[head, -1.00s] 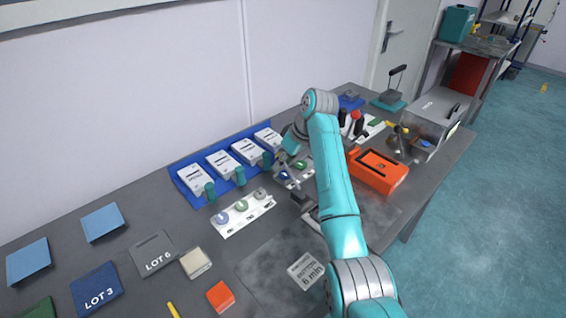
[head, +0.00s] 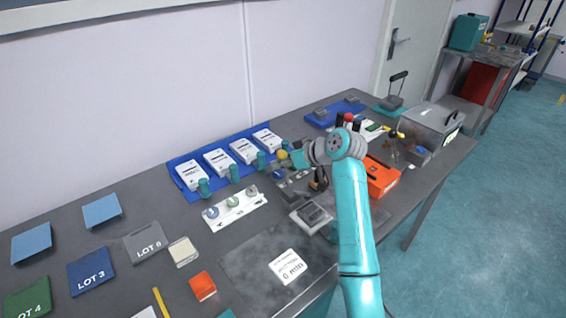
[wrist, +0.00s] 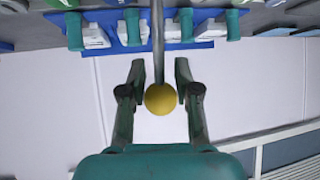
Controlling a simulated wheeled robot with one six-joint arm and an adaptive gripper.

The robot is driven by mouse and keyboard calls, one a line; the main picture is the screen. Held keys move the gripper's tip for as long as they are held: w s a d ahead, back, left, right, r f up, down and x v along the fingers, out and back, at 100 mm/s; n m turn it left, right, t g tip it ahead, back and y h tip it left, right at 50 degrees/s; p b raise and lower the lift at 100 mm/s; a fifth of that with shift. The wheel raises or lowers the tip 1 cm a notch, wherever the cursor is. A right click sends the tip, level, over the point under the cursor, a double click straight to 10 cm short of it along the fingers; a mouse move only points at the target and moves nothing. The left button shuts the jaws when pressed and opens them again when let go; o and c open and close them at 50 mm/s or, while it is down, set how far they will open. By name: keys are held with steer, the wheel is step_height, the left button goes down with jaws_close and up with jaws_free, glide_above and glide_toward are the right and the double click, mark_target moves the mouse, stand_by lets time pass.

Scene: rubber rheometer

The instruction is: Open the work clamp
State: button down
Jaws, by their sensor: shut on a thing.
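A lever with a yellow ball knob (head: 282,155) stands at the middle of the bench, just in front of the blue tray; I take it for the handle of the work clamp. In the wrist view its grey rod (wrist: 158,40) runs between my fingers and ends in the yellow knob (wrist: 160,99). My gripper (wrist: 160,72) is shut on this lever, one finger on each side. In the head view my gripper (head: 293,158) is beside the knob, to its right. The clamp's base and jaws are small and partly hidden.
White boxes lie on a blue tray (head: 198,198) behind. A white strip with round pieces (head: 235,208) and a grey block (head: 311,216) lie in front. An orange box (head: 381,178) is to the right, partly behind my arm. The bench's left front has lot-marked pads.

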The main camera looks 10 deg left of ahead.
steer(key=s+d+t+y, duration=0.1)
steer(key=y, duration=0.1)
steer(key=s+d+t+y, duration=0.1)
steer(key=d, duration=0.1)
steer(key=shift+s+r+n+y, duration=0.2)
steer(key=shift+n+y, duration=0.1)
steer(key=shift+y, duration=0.1)
steer(key=shift+s+d, duration=0.15)
steer(key=shift+d, duration=0.2)
steer(key=c, duration=0.8)
jaws_free()
steer(key=shift+s, duration=0.1)
steer(key=v, duration=1.2)
steer(key=shift+s, duration=0.1)
